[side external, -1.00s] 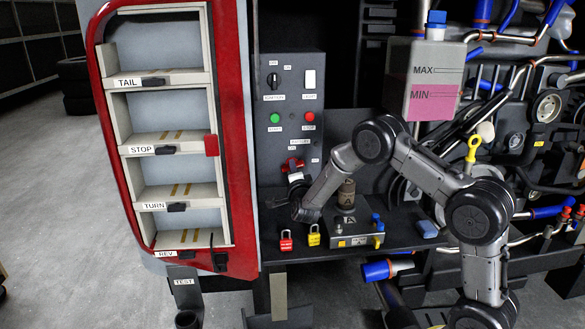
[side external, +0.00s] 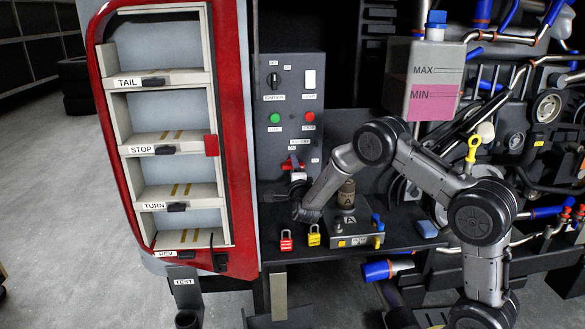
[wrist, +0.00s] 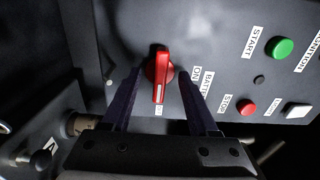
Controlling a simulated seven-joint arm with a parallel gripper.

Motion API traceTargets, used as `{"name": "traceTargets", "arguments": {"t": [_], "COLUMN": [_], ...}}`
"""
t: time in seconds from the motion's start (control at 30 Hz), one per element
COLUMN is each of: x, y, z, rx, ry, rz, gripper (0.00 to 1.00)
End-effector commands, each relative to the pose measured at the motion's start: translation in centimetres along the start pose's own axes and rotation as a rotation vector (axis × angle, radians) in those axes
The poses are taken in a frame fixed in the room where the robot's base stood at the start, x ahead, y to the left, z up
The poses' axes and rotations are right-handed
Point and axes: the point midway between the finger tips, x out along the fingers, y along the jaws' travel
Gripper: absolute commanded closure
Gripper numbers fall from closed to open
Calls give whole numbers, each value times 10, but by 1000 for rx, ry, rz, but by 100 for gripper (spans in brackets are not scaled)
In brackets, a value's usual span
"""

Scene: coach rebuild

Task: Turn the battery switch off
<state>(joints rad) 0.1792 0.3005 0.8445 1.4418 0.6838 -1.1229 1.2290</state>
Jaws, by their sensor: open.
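The battery switch is a red rotary handle (wrist: 160,72) on the dark panel. In the wrist view its pointer stripe points down the picture, toward a small, partly covered white label; the ON label (wrist: 196,73) is to its right. In the side external view the red handle (side external: 293,163) shows just above my gripper (side external: 297,181), partly hidden by it. In the wrist view my gripper (wrist: 160,76) is open, with one dark finger on each side of the handle. Gaps show between the fingers and the handle.
The panel also carries a green START button (wrist: 280,47), a red STOP button (wrist: 247,107) and an ignition knob (side external: 273,80). The red lamp housing (side external: 240,130) stands left.

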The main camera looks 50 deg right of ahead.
Motion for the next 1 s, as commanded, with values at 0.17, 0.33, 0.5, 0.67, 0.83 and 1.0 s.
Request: {"name": "traceTargets", "arguments": {"t": [0.17, 0.33, 0.5, 0.67, 0.83, 1.0], "x": [-12, -27, -43, -57, -72, -86], "y": [0, 0, 0, 0, 0, 0], "z": [1, 1, 1, 1, 1, 0], "rx": [0, -1, -1, 0, 0, 0], "ry": [-1, -1, -2, -2, -1, -1], "rz": [0, 0, 1, 0, 0, 0], "gripper": [40, 40, 40, 40, 40, 40]}}
